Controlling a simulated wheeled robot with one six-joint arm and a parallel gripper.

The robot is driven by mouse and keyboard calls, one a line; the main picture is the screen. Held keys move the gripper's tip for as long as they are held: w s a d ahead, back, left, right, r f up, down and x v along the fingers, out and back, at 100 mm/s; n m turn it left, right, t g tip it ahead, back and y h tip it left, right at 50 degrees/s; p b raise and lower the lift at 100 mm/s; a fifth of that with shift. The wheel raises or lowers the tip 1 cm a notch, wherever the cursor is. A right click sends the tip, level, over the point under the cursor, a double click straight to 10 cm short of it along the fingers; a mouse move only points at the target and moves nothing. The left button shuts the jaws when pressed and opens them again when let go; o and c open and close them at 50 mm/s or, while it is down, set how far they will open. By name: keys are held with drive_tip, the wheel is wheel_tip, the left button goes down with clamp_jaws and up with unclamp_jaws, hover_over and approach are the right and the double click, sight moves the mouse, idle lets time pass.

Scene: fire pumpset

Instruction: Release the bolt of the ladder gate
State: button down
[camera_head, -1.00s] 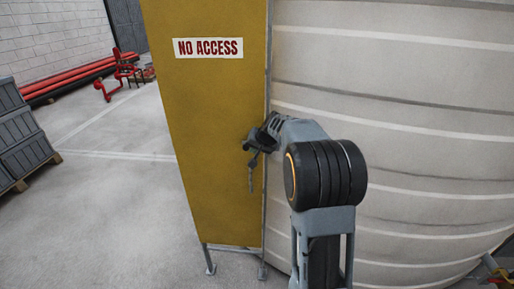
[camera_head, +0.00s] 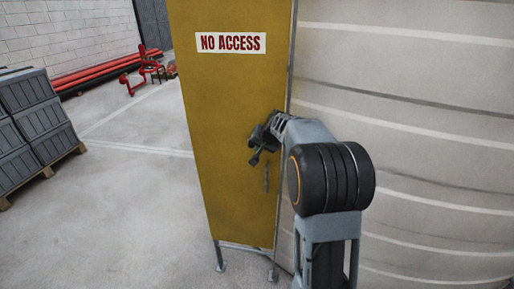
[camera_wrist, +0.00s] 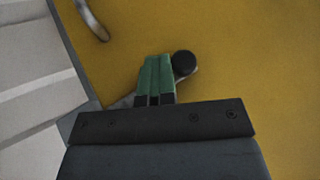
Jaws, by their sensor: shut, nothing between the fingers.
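The ladder gate is a tall yellow panel (camera_head: 228,110) with a "NO ACCESS" sign; it also fills much of the wrist view (camera_wrist: 255,60). The bolt's round black knob (camera_wrist: 184,63) sits on a grey metal arm against the panel. My gripper (camera_wrist: 157,62) has its green fingers together, just left of the knob, overlapping part of the grey arm. Nothing shows between them. Whether they touch the knob, I cannot tell. In the head view my gripper (camera_head: 257,151) is in front of the panel near its right edge and hides the bolt.
A curved metal handle (camera_wrist: 92,20) is on the gate, below my gripper in the head view. A large pale ribbed tank (camera_head: 420,130) stands close on the right. Grey crates (camera_head: 35,125) on a pallet and red pipes (camera_head: 105,70) are at left. Floor between is clear.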

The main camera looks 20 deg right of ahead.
drive_tip(key=shift+w+r, duration=0.1)
drive_tip(key=shift+r, duration=0.25)
drive_tip(key=s+d+r+b, duration=0.3)
drive_tip(key=s+r, duration=0.3)
drive_tip(key=s, duration=0.3)
drive_tip(key=shift+d+r+b, duration=0.2)
drive_tip(key=shift+d+b, duration=0.2)
drive_tip(key=shift+b, duration=0.35)
drive_tip(key=shift+s, duration=0.1)
drive_tip(key=s+a+f+g, duration=0.1)
drive_tip(key=s+f+g, duration=0.1)
drive_tip(key=s+f, duration=0.3)
drive_tip(key=s+a+f+n, duration=0.3)
drive_tip(key=s+a+f, duration=0.1)
drive_tip(key=s+a, duration=0.3)
drive_tip(key=s+a+f+n+g+h, duration=0.1)
drive_tip(key=s+a+f+n, duration=0.2)
drive_tip(key=s+a, duration=0.5)
drive_tip(key=shift+s+a+f+n, duration=0.25)
drive_tip(key=shift+s+f+n, duration=0.2)
drive_tip(key=shift+s, duration=0.25)
